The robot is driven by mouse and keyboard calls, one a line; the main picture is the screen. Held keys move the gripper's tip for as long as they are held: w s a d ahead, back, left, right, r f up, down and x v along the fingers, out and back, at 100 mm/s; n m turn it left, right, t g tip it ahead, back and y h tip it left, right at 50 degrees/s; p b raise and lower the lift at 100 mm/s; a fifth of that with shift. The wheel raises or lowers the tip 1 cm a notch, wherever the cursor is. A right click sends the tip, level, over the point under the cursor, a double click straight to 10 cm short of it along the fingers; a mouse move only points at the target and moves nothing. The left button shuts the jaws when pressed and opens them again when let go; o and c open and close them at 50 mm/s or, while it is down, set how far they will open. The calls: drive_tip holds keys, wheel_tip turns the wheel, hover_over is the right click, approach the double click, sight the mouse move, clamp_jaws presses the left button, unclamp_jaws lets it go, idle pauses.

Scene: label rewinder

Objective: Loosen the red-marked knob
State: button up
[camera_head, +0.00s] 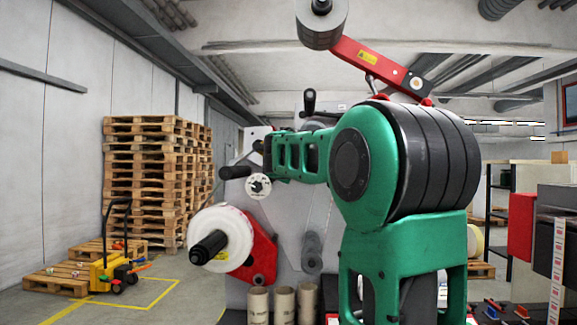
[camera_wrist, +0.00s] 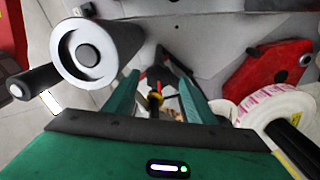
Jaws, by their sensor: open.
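My green arm reaches away from me towards the label rewinder's pale panel (camera_head: 290,220). My gripper (camera_head: 266,155) is at its far end, close to the panel, and its tips are hard to make out there. In the wrist view, my gripper (camera_wrist: 156,76) has its two green fingers apart.
A red arm (camera_wrist: 268,68) and a white label roll (camera_wrist: 275,107) are on the right. The roll (camera_head: 221,240) also shows below my gripper in the head view. Pallets (camera_head: 155,180) stand behind.

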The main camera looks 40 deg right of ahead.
drive_tip(key=v, duration=1)
drive_tip(key=shift+a, duration=0.35)
drive_tip(key=shift+s+f, duration=0.1)
drive_tip(key=s+a+f+m+g+y, duration=0.2)
drive_tip(key=s+f, duration=0.1)
drive_tip(key=f, duration=0.6)
drive_tip(key=s+a+f+m+g+y, duration=0.1)
drive_tip(key=s+a+f+y, duration=0.15)
drive_tip(key=f, duration=0.65)
drive_tip(key=s+a+f+m+g+y, duration=0.1)
drive_tip(key=s+f+m+g+y, duration=0.15)
drive_tip(key=f, duration=0.65)
drive_tip(key=s+a+f+m+g+y, duration=0.2)
drive_tip(key=s+a+f+g+y, duration=0.1)
drive_tip(key=s+a+f, duration=0.4)
drive_tip(key=s+a+f+m+g+y, duration=0.2)
drive_tip(key=s+a+f, duration=0.6)
drive_tip(key=s+f, duration=0.4)
drive_tip(key=shift+s+g+y, duration=0.65)
drive_tip(key=shift+s+y, duration=0.25)
drive_tip(key=shift+s, duration=0.15)
drive_tip(key=shift+d, duration=0.1)
